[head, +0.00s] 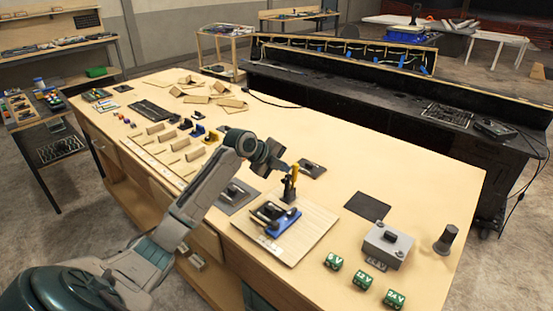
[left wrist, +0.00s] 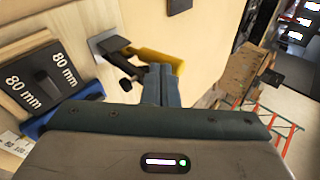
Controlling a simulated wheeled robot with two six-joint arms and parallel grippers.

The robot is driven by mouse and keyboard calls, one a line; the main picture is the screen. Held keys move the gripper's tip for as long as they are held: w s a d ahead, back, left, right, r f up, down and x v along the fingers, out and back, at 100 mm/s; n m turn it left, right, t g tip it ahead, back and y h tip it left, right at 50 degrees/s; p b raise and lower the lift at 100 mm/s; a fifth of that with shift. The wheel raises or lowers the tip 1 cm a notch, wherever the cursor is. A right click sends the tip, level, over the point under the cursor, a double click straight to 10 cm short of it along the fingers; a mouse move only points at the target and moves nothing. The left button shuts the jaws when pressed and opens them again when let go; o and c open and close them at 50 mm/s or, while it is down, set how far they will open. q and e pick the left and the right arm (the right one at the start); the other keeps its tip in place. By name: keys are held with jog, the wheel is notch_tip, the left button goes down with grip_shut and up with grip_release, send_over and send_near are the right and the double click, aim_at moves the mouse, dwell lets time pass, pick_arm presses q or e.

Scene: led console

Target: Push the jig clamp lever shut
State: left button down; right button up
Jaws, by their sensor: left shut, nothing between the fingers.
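The jig (head: 283,221) has a blue base and dark blocks and sits on a pale wooden board (head: 310,236). Its clamp lever (head: 291,184) has a yellow handle and stands roughly upright at the back of the jig. In the left wrist view the yellow lever (left wrist: 158,60) lies just beyond my fingertips, and blocks marked 80 mm (left wrist: 50,75) show at the left. My left gripper (head: 284,167) is shut and empty, close beside the upper part of the lever. I cannot tell whether it touches the lever. My right gripper is not in view.
A grey box (head: 388,245), a dark knob (head: 446,239) and green voltage blocks (head: 363,280) stand right of the board. A black pad (head: 367,206) lies behind it. Wooden pieces and small parts fill the table's left half. The far right tabletop is mostly clear.

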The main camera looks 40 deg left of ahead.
pick_arm(q)
jog(key=shift+w+d+f, duration=0.1)
jog(key=shift+w+f, duration=0.15)
jog(key=shift+f, duration=0.05)
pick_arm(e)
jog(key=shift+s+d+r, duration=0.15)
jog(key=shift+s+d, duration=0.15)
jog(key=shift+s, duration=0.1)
